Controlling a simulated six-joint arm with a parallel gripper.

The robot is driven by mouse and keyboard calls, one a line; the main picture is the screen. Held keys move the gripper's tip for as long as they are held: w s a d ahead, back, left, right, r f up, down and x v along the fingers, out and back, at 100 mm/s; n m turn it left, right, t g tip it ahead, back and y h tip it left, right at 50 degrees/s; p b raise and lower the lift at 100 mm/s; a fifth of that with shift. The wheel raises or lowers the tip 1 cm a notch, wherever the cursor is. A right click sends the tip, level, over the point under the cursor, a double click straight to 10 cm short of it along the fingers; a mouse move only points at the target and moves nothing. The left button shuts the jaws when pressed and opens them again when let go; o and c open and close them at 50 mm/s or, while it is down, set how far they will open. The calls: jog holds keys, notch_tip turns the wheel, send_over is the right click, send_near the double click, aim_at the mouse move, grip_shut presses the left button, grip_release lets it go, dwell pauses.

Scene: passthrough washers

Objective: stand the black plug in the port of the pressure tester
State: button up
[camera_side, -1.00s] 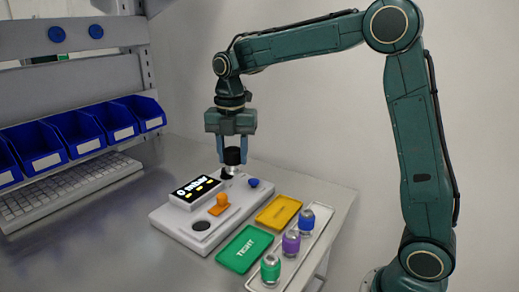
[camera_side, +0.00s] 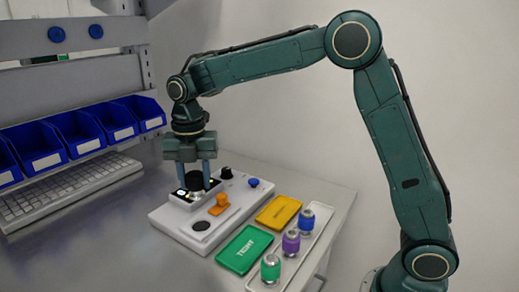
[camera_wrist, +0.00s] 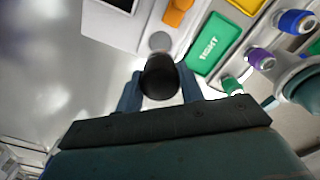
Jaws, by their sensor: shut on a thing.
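The black plug (camera_side: 195,181) is held between the two fingers of my gripper (camera_side: 196,186), which is shut on it. In the side view it is in front of or above the display of the pressure tester (camera_side: 173,226), and its lower end is hard to make out. The wrist view shows the round plug (camera_wrist: 160,80) between the fingers (camera_wrist: 160,92). A flat round spot (camera_side: 202,225), possibly the port, lies bare near the tester's front end. It also shows as a grey disc in the wrist view (camera_wrist: 160,40), just beyond the plug.
An orange lever (camera_side: 220,205), a dark upright piece (camera_side: 226,173) and a blue knob (camera_side: 253,183) stick up from the tester. A green tray (camera_side: 244,250), a yellow tray (camera_side: 278,212) and a rack (camera_side: 258,284) with green, purple and blue fittings lie to the right.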

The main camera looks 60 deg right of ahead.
aim_at(197, 193)
jog(key=shift+f, duration=2.15)
jog(key=shift+f, duration=2.3)
dwell(1.1)
jog(key=o, duration=1.5)
jog(key=shift+r, duration=4)
